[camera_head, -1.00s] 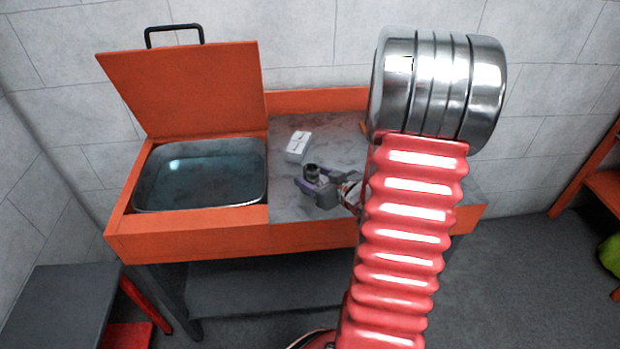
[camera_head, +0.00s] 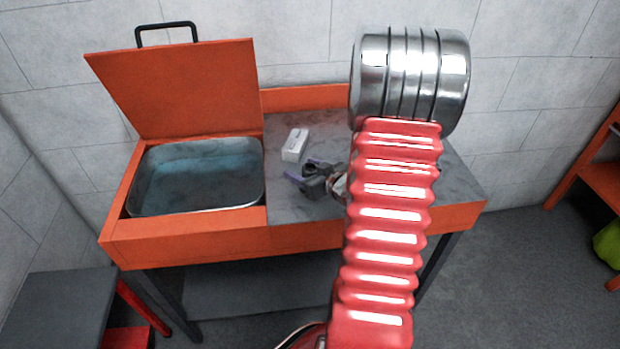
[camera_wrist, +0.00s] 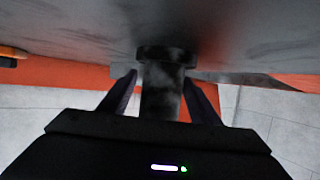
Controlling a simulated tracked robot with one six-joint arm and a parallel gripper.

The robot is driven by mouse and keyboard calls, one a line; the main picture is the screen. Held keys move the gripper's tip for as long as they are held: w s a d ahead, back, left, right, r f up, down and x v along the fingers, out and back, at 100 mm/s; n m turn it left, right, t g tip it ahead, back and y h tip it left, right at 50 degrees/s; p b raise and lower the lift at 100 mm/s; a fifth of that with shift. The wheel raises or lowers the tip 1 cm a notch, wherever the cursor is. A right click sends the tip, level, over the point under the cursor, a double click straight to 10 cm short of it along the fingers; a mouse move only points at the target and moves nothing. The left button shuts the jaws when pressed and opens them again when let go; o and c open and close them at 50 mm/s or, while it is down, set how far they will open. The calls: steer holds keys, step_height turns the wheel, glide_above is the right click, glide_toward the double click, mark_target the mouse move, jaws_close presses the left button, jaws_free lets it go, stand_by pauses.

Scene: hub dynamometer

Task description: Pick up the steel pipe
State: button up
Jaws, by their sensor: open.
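The steel pipe (camera_wrist: 161,96) is a dark grey cylinder with a wider flange at its table end. In the wrist view, which looks upside down, it stands between the two dark fingers of my gripper (camera_wrist: 160,92). A gap shows on each side of the pipe, so the fingers are open around it. In the head view my gripper (camera_head: 303,170), with purplish fingers, is low over the grey worktop (camera_head: 290,206). There the pipe cannot be clearly told apart from the gripper, and my arm covers part of the area.
A white box (camera_head: 295,145) lies on the worktop behind the gripper. To the left is a water-filled basin (camera_head: 145,203) with an orange lid (camera_head: 180,88) raised. An orange rim (camera_head: 290,238) edges the bench. A dark stool-like surface (camera_head: 60,305) stands at lower left.

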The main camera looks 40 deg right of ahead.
steer(key=c, duration=1.4)
steer(key=shift+r, duration=0.1)
step_height(320, 180, up, 10)
stand_by(0.5)
stand_by(0.4)
